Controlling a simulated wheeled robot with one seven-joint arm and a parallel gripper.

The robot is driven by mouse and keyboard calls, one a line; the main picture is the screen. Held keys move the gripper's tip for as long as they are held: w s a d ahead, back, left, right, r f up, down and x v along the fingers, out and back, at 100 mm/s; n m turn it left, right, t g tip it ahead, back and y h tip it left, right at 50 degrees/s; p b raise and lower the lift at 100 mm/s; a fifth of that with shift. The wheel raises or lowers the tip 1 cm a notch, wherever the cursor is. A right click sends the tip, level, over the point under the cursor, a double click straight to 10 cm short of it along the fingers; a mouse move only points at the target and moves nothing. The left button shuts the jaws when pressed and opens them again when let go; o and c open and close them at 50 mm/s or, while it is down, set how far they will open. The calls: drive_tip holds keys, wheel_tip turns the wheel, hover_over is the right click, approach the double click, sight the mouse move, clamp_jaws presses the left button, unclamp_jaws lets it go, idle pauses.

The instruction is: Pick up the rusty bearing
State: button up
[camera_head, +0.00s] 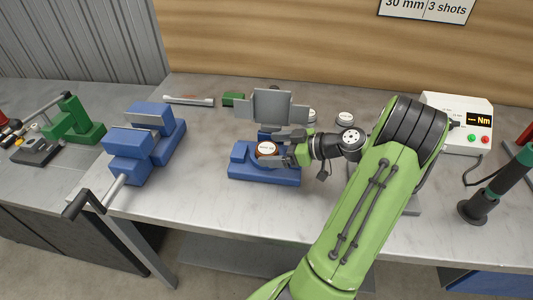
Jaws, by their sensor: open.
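A small round brown-orange piece with a white printed label on top (266,148), which looks like the rusty bearing, sits at the blue fixture (262,176) in the middle of the bench. My gripper (272,147) comes in from the right, low over the fixture. Its grey fingers are apart, one on the far side of the bearing and one on the near right side. The near finger hides part of the bearing, and I cannot tell whether either finger touches it.
A grey plate (272,106) stands upright behind the fixture. A pale labelled disc (344,119) lies behind my arm. A blue vise (143,143) stands to the left, with a green block (233,99) and a wrench (189,100) farther back. A torque meter (458,121) is at the right.

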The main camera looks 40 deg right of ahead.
sight(275, 150)
drive_tip(key=c, duration=1.4)
drive_tip(key=shift+o, duration=0.2)
wheel_tip(275, 150, up, 10)
drive_tip(key=p, duration=0.3)
